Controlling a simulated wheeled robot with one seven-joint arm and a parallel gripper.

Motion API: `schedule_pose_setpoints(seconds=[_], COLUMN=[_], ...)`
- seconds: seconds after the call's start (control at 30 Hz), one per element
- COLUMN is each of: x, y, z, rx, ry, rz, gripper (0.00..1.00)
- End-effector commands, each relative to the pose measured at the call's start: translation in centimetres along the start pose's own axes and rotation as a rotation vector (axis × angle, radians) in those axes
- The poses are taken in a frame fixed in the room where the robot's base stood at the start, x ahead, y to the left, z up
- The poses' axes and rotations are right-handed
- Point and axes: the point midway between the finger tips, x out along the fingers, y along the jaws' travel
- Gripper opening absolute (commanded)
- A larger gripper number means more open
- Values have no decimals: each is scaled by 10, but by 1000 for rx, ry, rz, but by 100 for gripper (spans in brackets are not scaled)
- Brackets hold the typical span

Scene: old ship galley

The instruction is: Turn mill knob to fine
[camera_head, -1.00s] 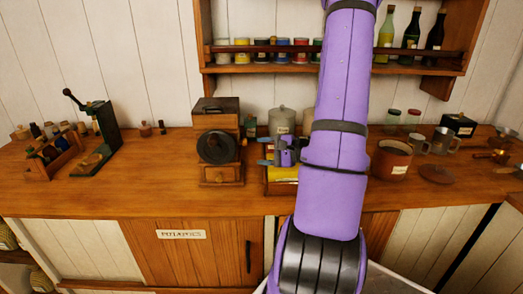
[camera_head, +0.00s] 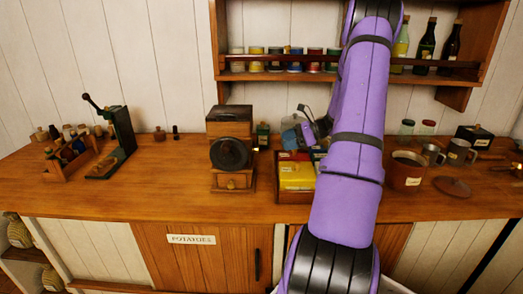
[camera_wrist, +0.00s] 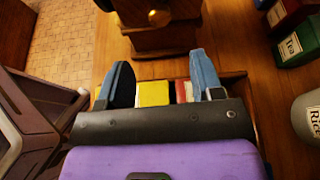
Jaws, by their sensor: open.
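The mill (camera_head: 229,119) is a dark wooden box on the counter, with a large round black knob (camera_head: 230,153) on its front and a small drawer below. My gripper (camera_head: 288,138) is to the right of the mill, above a wooden tray, apart from the knob. In the wrist view my gripper (camera_wrist: 161,72) has two blue fingers spread wide with nothing between them. The mill's lower wooden part (camera_wrist: 160,40) with its small drawer knob shows ahead of the fingers. The black knob and any fine or coarse marking cannot be made out in the wrist view.
The wooden tray (camera_head: 280,196) with yellow and red packets is under my gripper. A tea tin (camera_wrist: 297,42) and rice canister (camera_wrist: 308,117) stand right in the wrist view. A brown pot (camera_head: 405,177) is farther right.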

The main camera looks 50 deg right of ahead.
Motion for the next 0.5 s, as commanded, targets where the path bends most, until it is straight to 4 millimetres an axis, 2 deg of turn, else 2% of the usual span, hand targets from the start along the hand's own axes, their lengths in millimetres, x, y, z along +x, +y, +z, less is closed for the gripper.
schedule_pose_setpoints(seconds=[0.17,0.5], x=[17,76], y=[0,0], z=[0,0], rx=[4,3], ry=[0,-1], rz=[3,3], gripper=[60,60])
